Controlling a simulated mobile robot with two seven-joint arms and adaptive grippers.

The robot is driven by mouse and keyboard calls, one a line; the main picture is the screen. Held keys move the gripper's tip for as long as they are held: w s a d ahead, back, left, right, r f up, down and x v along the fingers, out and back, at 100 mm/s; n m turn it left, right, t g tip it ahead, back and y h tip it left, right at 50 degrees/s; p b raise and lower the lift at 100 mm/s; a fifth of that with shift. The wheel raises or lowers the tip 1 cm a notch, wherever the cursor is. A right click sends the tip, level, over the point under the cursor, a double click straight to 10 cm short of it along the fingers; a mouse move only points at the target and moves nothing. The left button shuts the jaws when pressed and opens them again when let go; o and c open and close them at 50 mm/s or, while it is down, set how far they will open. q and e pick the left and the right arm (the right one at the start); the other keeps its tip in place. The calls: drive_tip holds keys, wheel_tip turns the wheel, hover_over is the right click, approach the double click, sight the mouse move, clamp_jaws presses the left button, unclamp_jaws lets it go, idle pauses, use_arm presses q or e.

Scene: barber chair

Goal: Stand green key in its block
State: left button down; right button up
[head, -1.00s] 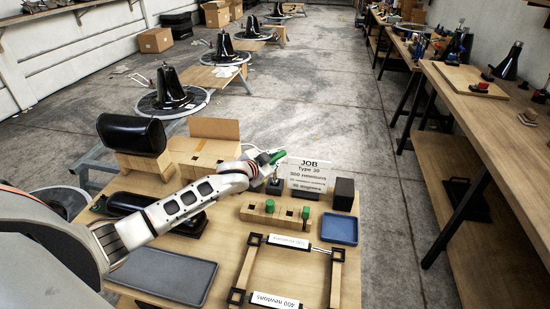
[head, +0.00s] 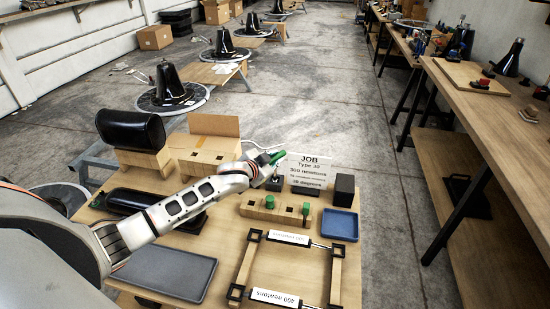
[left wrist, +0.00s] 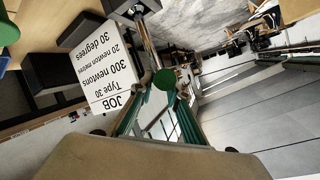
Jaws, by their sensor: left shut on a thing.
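My left gripper (head: 267,161) is shut on a green key (head: 278,156) above the back of the table. The key's round green head (left wrist: 165,79) shows between the fingertips in the left wrist view; how much of it the fingers cover I cannot tell. A long wooden block (head: 259,212) lies nearer to me, below and in front of the gripper, apart from it. It has dark square holes in its top. Two other green pieces stand at it, one near the middle (head: 270,202) and one at the right end (head: 306,208). My right gripper is not in view.
A JOB sign (head: 306,169) stands just right of the gripper, also in the left wrist view (left wrist: 105,75). A black box (head: 344,190), blue tray (head: 340,225), grey tray (head: 165,274) and wooden frame (head: 337,275) surround the block. A black headrest (head: 131,129) stands left.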

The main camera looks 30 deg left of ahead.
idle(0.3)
use_arm(q)
drive_tip(key=c, duration=1.8)
unclamp_jaws()
drive_tip(key=shift+c, duration=0.2)
drive_tip(key=shift+f, duration=0.1)
drive_tip(key=shift+s, duration=0.1)
drive_tip(key=v, duration=1.2)
